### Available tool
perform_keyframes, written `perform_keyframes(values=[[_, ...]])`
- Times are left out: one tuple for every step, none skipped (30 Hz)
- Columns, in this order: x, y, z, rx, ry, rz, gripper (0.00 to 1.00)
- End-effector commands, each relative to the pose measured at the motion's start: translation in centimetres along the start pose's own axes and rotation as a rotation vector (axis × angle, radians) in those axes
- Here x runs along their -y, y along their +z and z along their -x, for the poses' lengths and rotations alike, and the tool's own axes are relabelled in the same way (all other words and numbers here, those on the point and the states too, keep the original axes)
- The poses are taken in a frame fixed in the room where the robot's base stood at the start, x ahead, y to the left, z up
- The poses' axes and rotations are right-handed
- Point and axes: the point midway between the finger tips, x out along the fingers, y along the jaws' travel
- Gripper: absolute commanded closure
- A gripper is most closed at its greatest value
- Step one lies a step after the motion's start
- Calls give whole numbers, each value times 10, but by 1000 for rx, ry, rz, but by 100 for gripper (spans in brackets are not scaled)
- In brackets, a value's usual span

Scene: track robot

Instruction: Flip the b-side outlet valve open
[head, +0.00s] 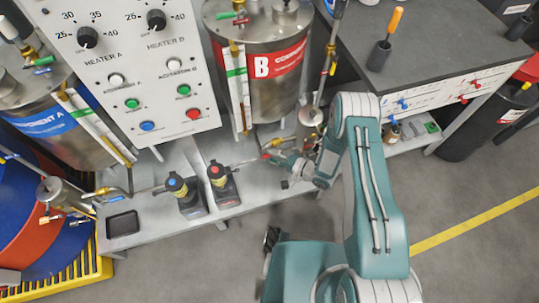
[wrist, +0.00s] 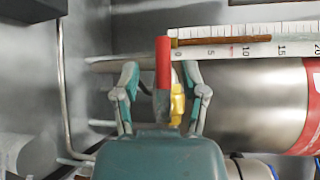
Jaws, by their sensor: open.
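The B tank (head: 262,75) is a steel cylinder with a red band marked B, in the upper middle of the head view. In the wrist view the tank (wrist: 255,105) lies sideways at right. A valve with a red lever (wrist: 163,62) and a yellow part (wrist: 178,103) shows by the tank's end. In the head view a small red piece (head: 267,156) shows near my gripper (head: 285,164). In the wrist view my gripper (wrist: 160,72) is open, with one finger on each side of the red lever. Whether they touch it is unclear.
A scale strip (wrist: 245,40) runs beside the tank. Two small black units with blue (head: 175,182) and red (head: 216,170) tops stand on the grey bench (head: 150,213). The heater panel (head: 130,60) is at left. A dark-topped cabinet (head: 430,50) stands at right.

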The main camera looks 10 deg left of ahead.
Motion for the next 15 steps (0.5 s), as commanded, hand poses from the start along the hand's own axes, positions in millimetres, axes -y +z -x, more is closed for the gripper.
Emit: perform_keyframes(values=[[0,-2,12,-7,-1,-3,45],[0,-2,18,-6,-1,-2,45],[0,-2,27,-7,-1,-4,45],[0,-2,34,-7,-1,-5,45],[0,-2,40,-7,-1,-4,45],[-1,-2,49,-8,-1,-4,45],[-1,-2,55,-6,-1,-4,45],[-1,-2,61,-7,-1,-4,45],[-1,-2,68,-6,-1,-4,45],[-1,-2,73,-7,-1,-4,45],[-1,-2,78,-6,0,-4,45],[-1,-2,84,-6,0,-3,45],[-1,-2,87,-5,0,-2,45],[-1,-2,91,-5,1,-2,45],[-2,-2,94,-5,1,-2,45]])
